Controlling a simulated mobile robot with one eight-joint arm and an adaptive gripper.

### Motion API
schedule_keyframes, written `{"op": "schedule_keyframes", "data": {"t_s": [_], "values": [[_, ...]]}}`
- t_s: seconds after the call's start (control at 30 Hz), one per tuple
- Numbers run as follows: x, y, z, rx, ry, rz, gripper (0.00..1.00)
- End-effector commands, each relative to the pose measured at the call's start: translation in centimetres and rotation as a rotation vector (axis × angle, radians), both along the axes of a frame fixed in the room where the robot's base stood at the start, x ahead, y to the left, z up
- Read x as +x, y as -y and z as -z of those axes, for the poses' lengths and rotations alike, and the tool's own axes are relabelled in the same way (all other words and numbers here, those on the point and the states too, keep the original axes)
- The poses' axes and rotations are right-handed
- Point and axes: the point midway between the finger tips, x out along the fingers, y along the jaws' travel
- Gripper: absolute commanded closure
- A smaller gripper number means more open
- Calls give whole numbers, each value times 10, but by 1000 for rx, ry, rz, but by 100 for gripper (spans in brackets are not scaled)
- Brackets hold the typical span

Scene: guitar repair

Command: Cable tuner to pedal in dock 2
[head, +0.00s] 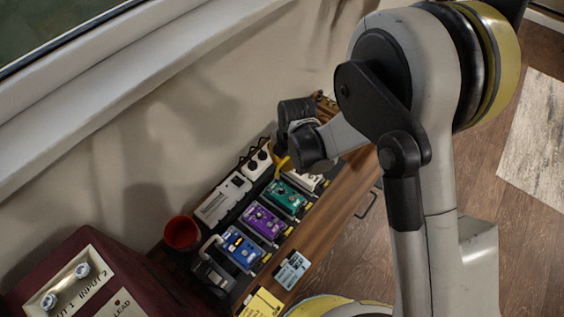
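Several pedals sit in a row on a dark board on the wooden bench: a blue pedal (241,249), a purple pedal (264,222), a green pedal (286,199) and a whitish pedal (308,181), partly behind my arm. I cannot tell which is the tuner or which slot is dock 2. A light grey cable (209,243) bends beside the blue pedal's left side. My gripper (284,161) is at the far end of the row, above and behind the green and whitish pedals. A small yellow piece shows there; whether it is held is unclear. The fingers are mostly hidden.
A long white box (222,199) and a white twin-knobbed or socketed unit (256,164) lie along the wall side. A red cup (182,233), a maroon amplifier (85,275), a yellow note (262,304) and a pale card (292,270) surround the board. The wall is close behind.

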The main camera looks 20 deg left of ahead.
Motion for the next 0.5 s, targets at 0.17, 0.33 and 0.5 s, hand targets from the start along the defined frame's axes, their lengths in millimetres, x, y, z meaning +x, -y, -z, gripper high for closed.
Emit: {"op": "schedule_keyframes", "data": {"t_s": [0.17, 0.33, 0.5], "values": [[0, 0, 4, 0, 0, 0, 100], [0, 0, 6, 0, 0, 0, 100], [0, 0, 9, 0, 0, 0, 100]]}}
